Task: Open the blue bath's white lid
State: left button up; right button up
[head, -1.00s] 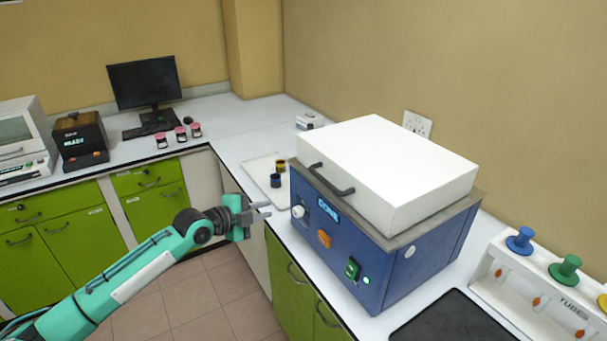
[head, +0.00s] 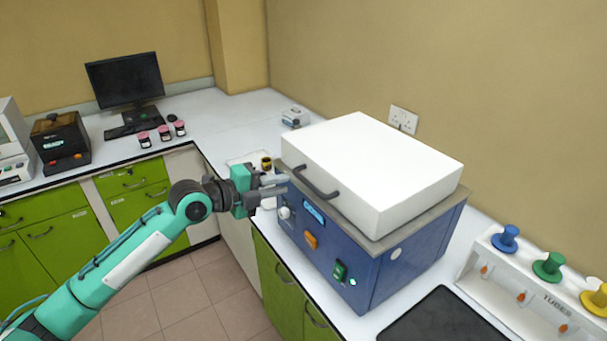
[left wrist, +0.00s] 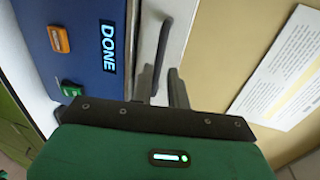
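The blue bath (head: 330,235) stands on the right-hand counter, with its white lid (head: 375,170) lying shut on top. The lid's dark handle (head: 316,183) is on its front-left side. My left gripper (head: 275,186) is just left of the handle, at about its height, in front of the bath. In the left wrist view its two fingers (left wrist: 163,88) are apart, with nothing held. The handle (left wrist: 165,45) shows beyond them, roughly in line with the gap; contact is not visible. The bath's display (left wrist: 108,47) reads DONE. My right gripper is out of view.
A tube rack (head: 520,285) with coloured knobs and a black mat (head: 440,318) are right of the bath. A yellow-and-black jar (head: 266,164) stands behind my left gripper. The wall is behind the lid. A monitor (head: 125,80) is at the back left.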

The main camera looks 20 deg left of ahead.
aim_at(301, 180)
pick_arm(q)
jog(key=p+x, duration=0.2)
jog(key=x, duration=0.4)
jog(key=shift+w+d+p, duration=0.25)
jog(key=shift+w+p, duration=0.05)
jog(key=shift+p, duration=0.1)
jog(key=shift+w+d+f, duration=0.1)
jog(key=shift+w+d, duration=0.15)
jog(key=shift+w, duration=0.1)
grip_shut()
